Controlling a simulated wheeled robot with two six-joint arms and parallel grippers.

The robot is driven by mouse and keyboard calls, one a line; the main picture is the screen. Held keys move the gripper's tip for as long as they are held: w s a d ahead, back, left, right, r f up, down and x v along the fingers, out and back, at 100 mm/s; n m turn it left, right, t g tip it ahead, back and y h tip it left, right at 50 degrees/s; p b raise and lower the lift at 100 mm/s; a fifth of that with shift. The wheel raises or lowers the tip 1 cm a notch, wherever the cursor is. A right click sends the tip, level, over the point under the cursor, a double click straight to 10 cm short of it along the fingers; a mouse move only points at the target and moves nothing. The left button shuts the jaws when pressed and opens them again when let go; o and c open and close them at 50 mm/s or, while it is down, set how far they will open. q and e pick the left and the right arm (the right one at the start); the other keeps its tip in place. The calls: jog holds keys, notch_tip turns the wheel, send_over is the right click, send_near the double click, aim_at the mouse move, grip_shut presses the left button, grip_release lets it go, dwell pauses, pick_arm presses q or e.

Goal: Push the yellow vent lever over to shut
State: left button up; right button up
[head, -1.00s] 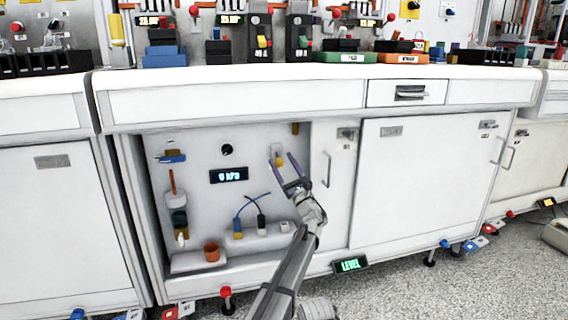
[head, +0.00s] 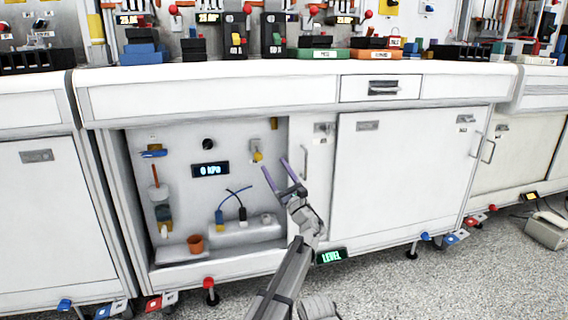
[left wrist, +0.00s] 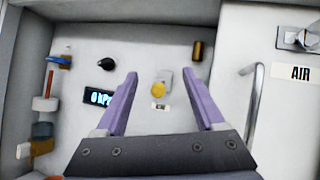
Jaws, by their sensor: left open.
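The yellow vent lever (head: 257,157) is a small yellow knob on a pale plate on the back panel of the open cabinet bay. In the left wrist view its yellow knob (left wrist: 159,89) faces me, with a small label under it. My left gripper (head: 275,163) is open and empty, its two purple fingers pointing at the panel. In the head view the fingertips are just right of the lever. In the left wrist view the lever appears between the fingers (left wrist: 160,74). I see no contact; the exact depth gap is unclear. My right gripper is not in view.
A display (head: 210,170) reading 0 kPa and a black knob (head: 208,144) are left of the lever. A brass fitting (left wrist: 197,50) is up and right of it. An orange cup (head: 195,243) stands on the bay's ledge. A door with a bar handle (head: 305,152) borders the right.

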pick_arm(q)
jog(key=s+a+f+n+g+h, duration=0.3)
jog(key=s+a+f+n+g, duration=1.15)
jog(key=a+f, duration=0.45)
jog(key=s+d+f+n+g+h, duration=0.1)
jog(key=s+f+n+g+h, duration=0.1)
jog(key=s+f+n+h, duration=0.6)
jog(key=s+d+f+n+g+h, duration=0.1)
jog(key=s+d+f+h, duration=0.15)
jog(key=s+d, duration=0.35)
jog(key=s+d+f+n+g+h, duration=0.1)
jog(key=s+d+f+h, duration=0.2)
jog(key=s, duration=0.5)
jog(key=s+d+r+m+y+p, duration=0.15)
jog(key=d+r+p, duration=0.25)
jog(key=r+p, duration=0.4)
jog(key=s+d+r+m+g+p, duration=0.1)
jog(key=s+d+r+p, duration=0.15)
jog(key=r+p, duration=0.5)
jog(key=s+d+r+m+y+p, duration=0.1)
jog(key=s+d+r+p, duration=0.1)
jog(key=d+r+p, duration=0.45)
notch_tip(320, 180, up, 37)
jog(key=a+p, duration=0.2)
jog(key=p, duration=3.5)
jog(key=shift+f+p, duration=0.2)
jog(key=shift+p, duration=0.2)
jog(key=shift+w+f, duration=0.1)
